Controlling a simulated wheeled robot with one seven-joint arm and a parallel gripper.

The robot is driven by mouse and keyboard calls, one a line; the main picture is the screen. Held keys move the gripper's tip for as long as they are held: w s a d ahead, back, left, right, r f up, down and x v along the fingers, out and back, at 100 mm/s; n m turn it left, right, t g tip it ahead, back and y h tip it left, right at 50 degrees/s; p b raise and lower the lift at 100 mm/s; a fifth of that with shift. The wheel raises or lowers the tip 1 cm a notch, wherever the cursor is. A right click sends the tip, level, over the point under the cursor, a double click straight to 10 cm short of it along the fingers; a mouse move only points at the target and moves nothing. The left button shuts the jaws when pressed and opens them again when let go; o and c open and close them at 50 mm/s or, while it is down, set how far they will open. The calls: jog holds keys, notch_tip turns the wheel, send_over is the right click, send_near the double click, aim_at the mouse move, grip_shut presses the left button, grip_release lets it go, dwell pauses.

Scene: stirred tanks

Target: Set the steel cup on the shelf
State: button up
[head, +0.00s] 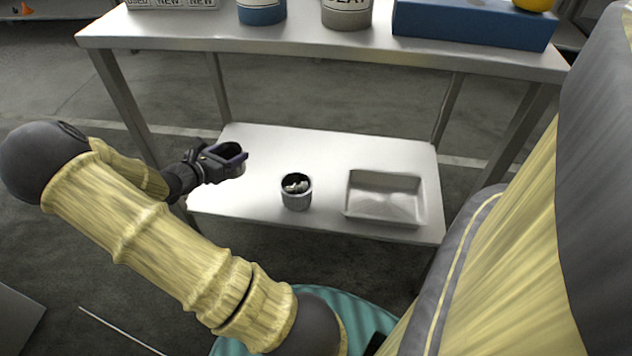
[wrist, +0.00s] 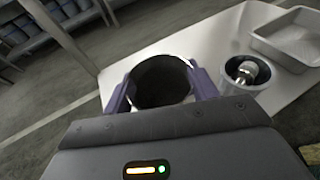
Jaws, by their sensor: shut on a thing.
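My gripper (head: 232,158) is shut on the steel cup (head: 238,171), seen from above as a dark, round opening. In the wrist view the cup (wrist: 161,82) sits between the two purple fingers, its mouth facing the camera and its inside dark. The gripper holds it over the left part of the lower shelf (head: 265,147). Whether the cup's base touches the shelf cannot be told; the fingers hide part of its side.
A grey cup (head: 297,199) with shiny metal parts in it stands mid-shelf, right of the gripper. A shallow metal tray (head: 384,216) lies at the shelf's right. Above, the table top (head: 330,45) carries containers and a blue box (head: 470,25). A table leg (head: 122,88) stands near the gripper.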

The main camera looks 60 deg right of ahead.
jog(key=shift+d, duration=0.15)
jog(key=shift+f, duration=0.1)
jog(key=b, duration=0.4)
send_over(241, 193)
notch_tip(241, 193, down, 6)
jog(key=shift+f, duration=0.1)
jog(key=shift+f+b, duration=1.25)
jog(key=shift+f, duration=0.65)
jog(key=shift+f, duration=0.15)
jog(key=o, duration=1)
